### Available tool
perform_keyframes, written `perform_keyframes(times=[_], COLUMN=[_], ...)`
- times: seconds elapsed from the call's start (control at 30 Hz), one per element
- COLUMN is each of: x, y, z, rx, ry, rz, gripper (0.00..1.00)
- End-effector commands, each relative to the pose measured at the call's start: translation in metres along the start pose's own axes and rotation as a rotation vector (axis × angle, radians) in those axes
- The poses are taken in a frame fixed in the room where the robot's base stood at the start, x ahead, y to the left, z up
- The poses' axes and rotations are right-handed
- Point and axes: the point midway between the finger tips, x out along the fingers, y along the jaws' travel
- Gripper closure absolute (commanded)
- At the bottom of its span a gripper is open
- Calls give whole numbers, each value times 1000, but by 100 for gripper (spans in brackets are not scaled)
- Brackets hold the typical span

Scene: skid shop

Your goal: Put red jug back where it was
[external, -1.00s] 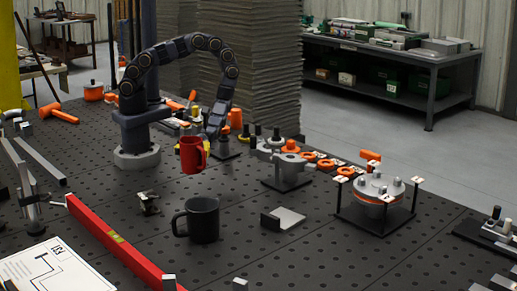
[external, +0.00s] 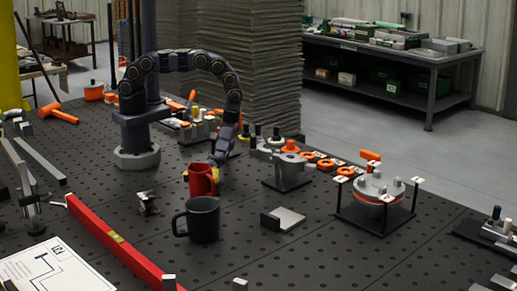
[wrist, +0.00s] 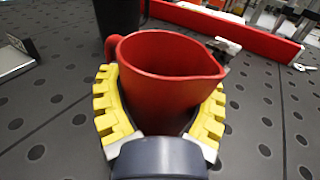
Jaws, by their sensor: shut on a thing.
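The red jug (external: 201,181) is upright at table height, just behind the black mug (external: 203,220) in the external view. In the wrist view the red jug (wrist: 165,75) sits between the yellow fingers of my gripper (wrist: 160,115), which is shut around its body. Its handle is at the left and its spout at the right. I cannot tell whether its base touches the table. My gripper also shows low beside the jug in the external view (external: 215,174). The black mug (wrist: 119,18) is partly cut off at the top of the wrist view.
The perforated black table (external: 270,262) has free room in front of the mug. A red beam (external: 115,238) lies at the left. A small metal clamp (external: 147,202) stands left of the jug. A grey angle plate (external: 284,218) is right of the mug.

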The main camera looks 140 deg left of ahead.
Motion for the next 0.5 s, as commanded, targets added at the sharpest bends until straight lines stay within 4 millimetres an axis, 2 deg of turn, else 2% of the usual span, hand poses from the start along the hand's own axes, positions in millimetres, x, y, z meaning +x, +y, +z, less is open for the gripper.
perform_keyframes(times=[0.1,0.13,0.2,0.5], x=[0,0,0,0], y=[0,0,0,0], z=[-2,-2,-2,1], rx=[0,0,0,0], ry=[-1,-1,-1,0], rz=[-1,-1,-1,0], gripper=[65,23,0,0])
